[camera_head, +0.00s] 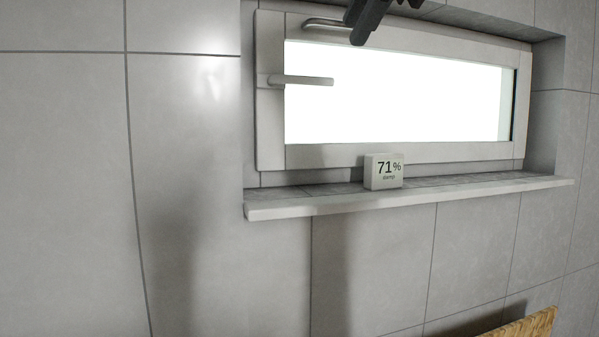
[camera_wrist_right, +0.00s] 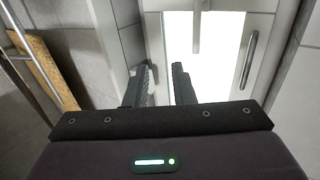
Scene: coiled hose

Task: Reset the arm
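My right gripper (camera_head: 366,18) shows as a dark shape at the top edge of the head view, in front of the upper window frame and beside a metal bar handle (camera_head: 325,23). In the right wrist view its two dark fingers (camera_wrist_right: 159,82) stand apart with nothing between them. The bright window pane (camera_wrist_right: 215,60) lies beyond them. My left gripper is in neither view.
A window with a lever handle (camera_head: 303,81) sits in a tiled wall. A small box (camera_head: 384,171) reading "71% damp" stands on the sill (camera_head: 420,200). A woven, straw-coloured edge (camera_head: 525,328) shows at lower right. The wall below the sill is clear.

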